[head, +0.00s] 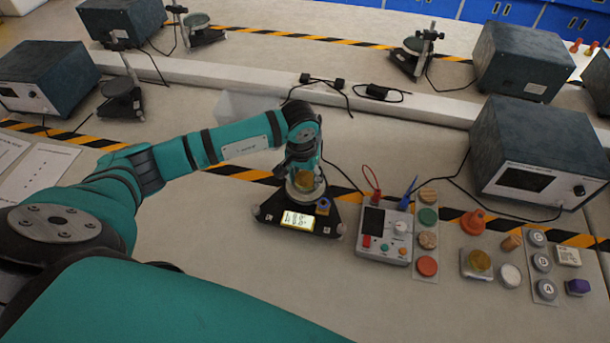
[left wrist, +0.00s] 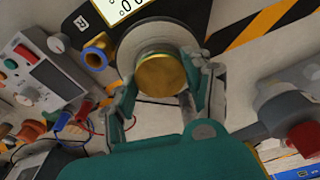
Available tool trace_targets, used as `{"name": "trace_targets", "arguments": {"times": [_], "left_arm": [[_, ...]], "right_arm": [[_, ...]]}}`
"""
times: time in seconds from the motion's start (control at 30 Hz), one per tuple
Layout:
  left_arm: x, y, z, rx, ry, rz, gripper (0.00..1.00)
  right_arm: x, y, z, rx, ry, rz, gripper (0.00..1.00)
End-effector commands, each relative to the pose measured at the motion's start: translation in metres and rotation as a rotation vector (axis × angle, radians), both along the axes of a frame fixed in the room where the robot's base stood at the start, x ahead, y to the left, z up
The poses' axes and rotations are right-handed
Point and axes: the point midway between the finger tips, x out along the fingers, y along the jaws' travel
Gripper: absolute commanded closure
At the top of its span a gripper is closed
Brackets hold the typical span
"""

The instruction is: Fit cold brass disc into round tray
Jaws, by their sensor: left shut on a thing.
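A brass disc (head: 306,181) is between the fingers of my left gripper (head: 303,172). In the left wrist view the disc (left wrist: 161,72) sits between the two fingers (left wrist: 160,92), in front of a round grey plate (left wrist: 150,36). The plate belongs to a black triangular stand (head: 268,211) with a lit display. I cannot tell whether the disc touches the plate. A second brass-coloured disc (head: 479,260) lies on a small pale square block at the right. I cannot make out which thing is the round tray. My right gripper is not in view.
A grey control box (head: 385,234) with cables stands right of the stand. A dark instrument (head: 541,155) is at the right. Bare table lies in front.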

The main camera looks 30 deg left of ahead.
Motion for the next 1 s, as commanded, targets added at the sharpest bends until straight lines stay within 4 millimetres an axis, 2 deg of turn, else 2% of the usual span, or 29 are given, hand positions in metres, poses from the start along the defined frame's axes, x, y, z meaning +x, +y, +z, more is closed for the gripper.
{"name": "trace_targets", "arguments": {"times": [0.3, 1.0], "left_arm": [[0.0004, 0.0001, 0.0, 0.0, -0.001, 0.0, 0.96], [0.0004, 0.0001, -0.0069, 0.0, -0.002, 0.0, 0.96]], "right_arm": [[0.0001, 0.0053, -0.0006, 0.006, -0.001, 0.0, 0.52], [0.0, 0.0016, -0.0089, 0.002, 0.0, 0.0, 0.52]]}}
